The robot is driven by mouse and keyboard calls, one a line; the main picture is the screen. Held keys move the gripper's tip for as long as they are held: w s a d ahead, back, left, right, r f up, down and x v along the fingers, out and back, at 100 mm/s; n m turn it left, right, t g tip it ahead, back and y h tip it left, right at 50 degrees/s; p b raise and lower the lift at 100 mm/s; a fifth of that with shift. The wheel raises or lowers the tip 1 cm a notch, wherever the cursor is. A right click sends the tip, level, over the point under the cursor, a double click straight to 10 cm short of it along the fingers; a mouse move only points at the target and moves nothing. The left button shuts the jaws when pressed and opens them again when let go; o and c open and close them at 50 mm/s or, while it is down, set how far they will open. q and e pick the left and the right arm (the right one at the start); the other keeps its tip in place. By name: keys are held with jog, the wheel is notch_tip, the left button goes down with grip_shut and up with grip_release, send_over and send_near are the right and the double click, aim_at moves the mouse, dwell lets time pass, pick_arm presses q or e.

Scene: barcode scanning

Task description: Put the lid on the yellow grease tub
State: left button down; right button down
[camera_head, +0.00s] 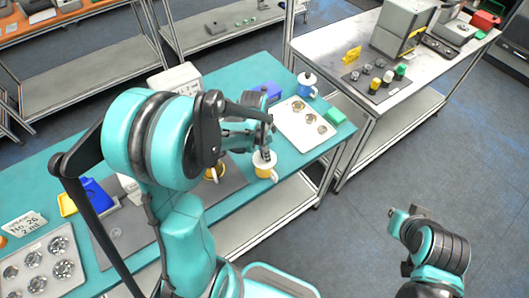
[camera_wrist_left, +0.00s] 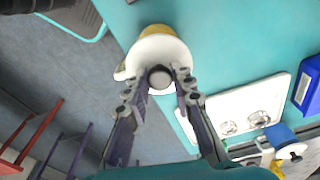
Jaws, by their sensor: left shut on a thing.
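My left gripper (camera_head: 265,152) is shut on the knob of a white lid (camera_head: 263,159). In the left wrist view, the two fingertips of the left gripper (camera_wrist_left: 160,78) pinch the round grey knob, and the white lid (camera_wrist_left: 157,49) shows around it. The yellow tub (camera_head: 266,174) is directly under the lid near the front edge of the teal table. In the left wrist view, a strip of the yellow tub (camera_wrist_left: 155,30) shows past the lid's edge. I cannot tell whether the lid rests on the rim or hangs just above it.
Another yellow container (camera_head: 214,174) is partly hidden behind my arm. A second workbench (camera_head: 337,55) stands at the right.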

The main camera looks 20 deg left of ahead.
pick_arm(q)
jog(key=shift+f, duration=0.1)
jog(key=c, duration=1.7)
grip_release()
jog(key=o, duration=1)
jog(key=shift+c, duration=0.2)
jog(key=shift+r+p, duration=2.1)
jog(key=shift+r, duration=1)
jog(key=shift+f, duration=0.1)
